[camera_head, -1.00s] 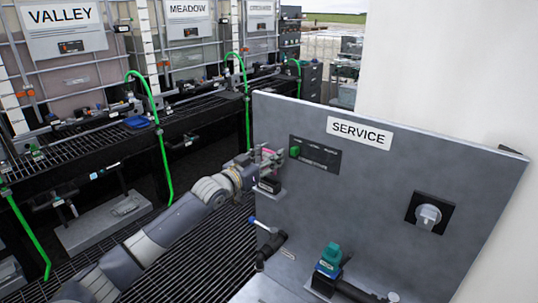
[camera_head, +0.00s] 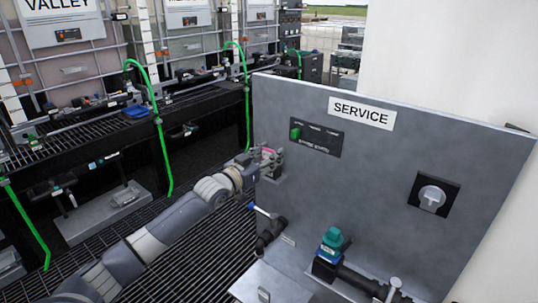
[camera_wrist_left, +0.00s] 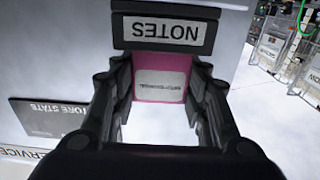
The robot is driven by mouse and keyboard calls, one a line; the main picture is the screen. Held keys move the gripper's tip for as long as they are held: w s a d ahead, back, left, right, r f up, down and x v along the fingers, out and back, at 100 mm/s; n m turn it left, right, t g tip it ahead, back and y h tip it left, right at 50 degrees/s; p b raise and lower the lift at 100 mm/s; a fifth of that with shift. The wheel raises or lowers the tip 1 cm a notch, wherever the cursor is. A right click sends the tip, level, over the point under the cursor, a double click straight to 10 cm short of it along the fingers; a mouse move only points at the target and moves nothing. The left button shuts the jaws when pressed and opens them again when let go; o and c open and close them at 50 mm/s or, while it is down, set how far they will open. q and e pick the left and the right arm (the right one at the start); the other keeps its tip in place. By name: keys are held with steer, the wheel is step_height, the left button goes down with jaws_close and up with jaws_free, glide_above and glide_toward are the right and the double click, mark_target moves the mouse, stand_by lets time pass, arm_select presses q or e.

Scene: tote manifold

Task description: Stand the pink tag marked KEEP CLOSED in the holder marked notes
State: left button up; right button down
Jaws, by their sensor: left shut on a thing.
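My left gripper (camera_head: 268,160) is at the left part of the grey service panel. In the left wrist view it is shut on a pink tag (camera_wrist_left: 175,59) with a pale label whose small print I cannot read. The black holder (camera_wrist_left: 120,30), with a NOTES label upside down in that view, is directly against the tag. The tag's far edge meets or passes behind the holder's front; I cannot tell how deep it sits. In the head view the gripper mostly covers the tag and holder. My right gripper is out of view.
The panel (camera_head: 350,190) carries a SERVICE sign (camera_head: 361,113), a dark control plate (camera_head: 318,138) and a round knob (camera_head: 432,198). Below are a blue-handled valve (camera_head: 264,212) and a teal-topped fitting (camera_head: 333,238). Racks with green hoses (camera_head: 163,150) stand left.

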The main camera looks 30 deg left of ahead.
arm_select(q)
steer(key=o, duration=1)
steer(key=shift+o, duration=0.2)
steer(key=shift+s+f, duration=0.1)
steer(key=shift+s, duration=0.45)
steer(key=s, duration=1.1)
steer(key=shift+a, duration=0.45)
